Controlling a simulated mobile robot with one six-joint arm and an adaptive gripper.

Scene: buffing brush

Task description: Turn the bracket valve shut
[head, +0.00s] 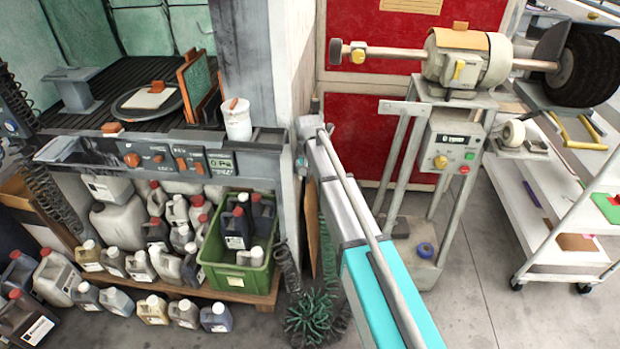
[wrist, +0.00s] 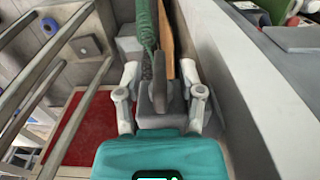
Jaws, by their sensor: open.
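In the wrist view, a grey block with an upright, tapering lever-like part, apparently the bracket valve (wrist: 158,98), sits between the two light grey fingers of my gripper (wrist: 160,76). The fingers are spread, with visible gaps on both sides of the upright part. I cannot tell whether its base touches my gripper. In the head view, the far end of my arm, with my gripper (head: 309,128), is beside the grey pillar. I cannot make out the valve or its setting there.
A green coiled hose (wrist: 147,28) runs just beyond the valve. The pillar wall (wrist: 245,85) is close on the right in the wrist view. A buffing machine (head: 460,65) on a stand is right of my arm. Jugs and a green crate (head: 238,279) are lower left.

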